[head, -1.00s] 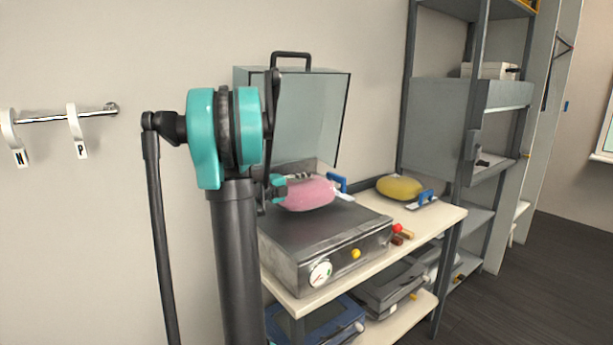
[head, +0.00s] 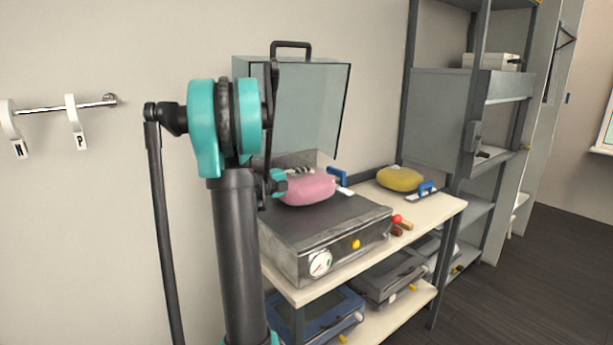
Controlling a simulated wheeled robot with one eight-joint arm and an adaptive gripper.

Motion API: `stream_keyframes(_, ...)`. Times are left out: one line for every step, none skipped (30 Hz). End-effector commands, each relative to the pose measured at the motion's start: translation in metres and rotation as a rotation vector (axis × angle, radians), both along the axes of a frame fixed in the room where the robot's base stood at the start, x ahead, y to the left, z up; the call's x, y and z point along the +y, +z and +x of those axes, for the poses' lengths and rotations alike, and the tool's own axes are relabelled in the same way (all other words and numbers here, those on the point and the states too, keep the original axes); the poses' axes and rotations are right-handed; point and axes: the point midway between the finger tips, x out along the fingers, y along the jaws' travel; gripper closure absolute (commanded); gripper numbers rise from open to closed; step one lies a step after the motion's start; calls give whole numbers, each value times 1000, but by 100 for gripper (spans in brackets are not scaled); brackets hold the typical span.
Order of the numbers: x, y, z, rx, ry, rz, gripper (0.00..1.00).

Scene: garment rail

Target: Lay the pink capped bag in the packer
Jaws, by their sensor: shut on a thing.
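The pink bag (head: 307,189) with a blue cap (head: 338,178) at its right end is over the top of the grey metal packer (head: 325,222). I cannot tell whether it touches the packer's surface. The packer's clear lid (head: 305,105) with a dark handle stands open behind. My gripper (head: 279,184) is shut on the left end of the pink bag; its fingers are small and partly hidden by my arm. A yellow bag (head: 399,179) with a blue cap lies on the bench right of the packer.
The packer stands on a cream bench (head: 437,214) with small red and brown items (head: 398,223) by its right side. A grey shelf rack (head: 440,120) stands at the right. A wall rail (head: 70,112) is at the left.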

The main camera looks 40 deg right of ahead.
Motion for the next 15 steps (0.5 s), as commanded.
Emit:
stream_keyframes(0, -1, 0, 0, 0, -1, 100)
stream_keyframes(0, -1, 0, 0, 0, -1, 100)
stream_keyframes(0, -2, 0, 0, 0, -1, 100)
stream_keyframes(0, -2, 0, 0, 0, -1, 100)
stream_keyframes(0, -3, 0, 0, 0, -1, 100)
stream_keyframes(0, -4, 0, 0, 0, -1, 100)
stream_keyframes(0, -4, 0, 0, 0, -1, 100)
stream_keyframes(0, -5, 0, 0, 0, -1, 100)
stream_keyframes(0, -6, 0, 0, 0, -1, 100)
stream_keyframes(0, -5, 0, 0, 0, -1, 80)
stream_keyframes(0, -5, 0, 0, 0, -1, 76)
stream_keyframes(0, -5, 0, 0, 0, -1, 71)
stream_keyframes(0, -5, 0, 0, 0, -1, 67)
stream_keyframes(0, -5, 0, 0, 0, 0, 63)
stream_keyframes(0, -5, 0, 0, 0, 0, 58)
